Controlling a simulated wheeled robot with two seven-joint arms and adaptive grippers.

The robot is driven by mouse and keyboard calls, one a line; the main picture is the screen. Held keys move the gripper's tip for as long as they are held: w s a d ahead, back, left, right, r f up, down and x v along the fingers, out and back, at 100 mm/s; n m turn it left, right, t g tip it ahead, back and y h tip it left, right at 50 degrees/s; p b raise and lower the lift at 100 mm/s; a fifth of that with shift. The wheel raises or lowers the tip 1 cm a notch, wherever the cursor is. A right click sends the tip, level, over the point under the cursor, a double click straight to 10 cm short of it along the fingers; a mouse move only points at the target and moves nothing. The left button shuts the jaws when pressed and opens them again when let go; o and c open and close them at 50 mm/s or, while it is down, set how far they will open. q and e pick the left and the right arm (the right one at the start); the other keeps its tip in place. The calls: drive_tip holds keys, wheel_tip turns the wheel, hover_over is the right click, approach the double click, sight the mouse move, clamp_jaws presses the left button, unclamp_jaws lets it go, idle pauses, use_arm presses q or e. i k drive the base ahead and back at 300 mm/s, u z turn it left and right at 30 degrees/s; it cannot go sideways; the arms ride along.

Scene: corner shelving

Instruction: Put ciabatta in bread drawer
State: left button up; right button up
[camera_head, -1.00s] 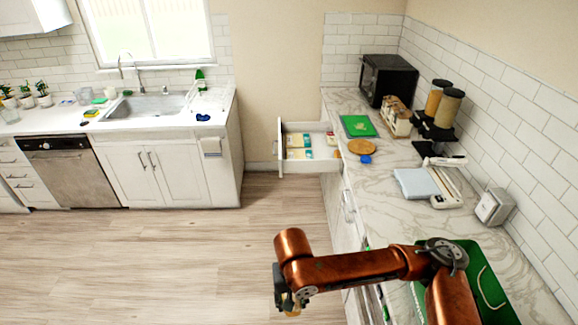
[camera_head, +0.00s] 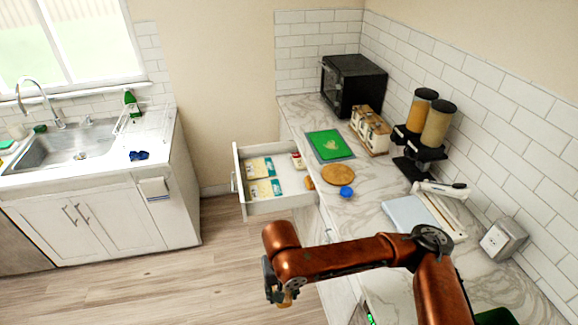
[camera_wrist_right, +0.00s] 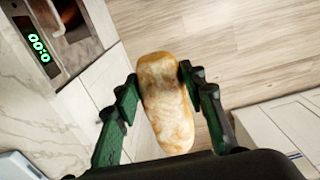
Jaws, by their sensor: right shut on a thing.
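The ciabatta (camera_wrist_right: 166,105) is a golden-brown elongated loaf. My right gripper (camera_wrist_right: 158,80) is shut on it, with dark green fingers on both sides in the right wrist view. In the head view my right gripper (camera_head: 280,292) hangs low over the floor, left of the counter, and a small bit of the loaf (camera_head: 287,299) shows there. The open drawer (camera_head: 282,205) juts left from the counter, farther away than my gripper. It holds several flat packages (camera_head: 262,178) and small items, including a brown one near its right end. My left gripper is in no view.
The marble counter (camera_head: 385,181) carries a green board (camera_head: 329,146), a round wooden board (camera_head: 345,174), a blue item (camera_head: 346,192), dispensers (camera_head: 437,123) and a black microwave (camera_head: 352,85). A sink counter (camera_head: 100,170) stands left. Open floor (camera_head: 170,265) lies between them.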

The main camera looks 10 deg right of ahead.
sight(261, 179)
drive_tip(key=u, duration=0.05)
drive_tip(key=i, duration=1.7)
drive_tip(key=u, duration=0.4)
drive_tip(key=i, duration=0.65)
drive_tip(key=u, duration=0.05)
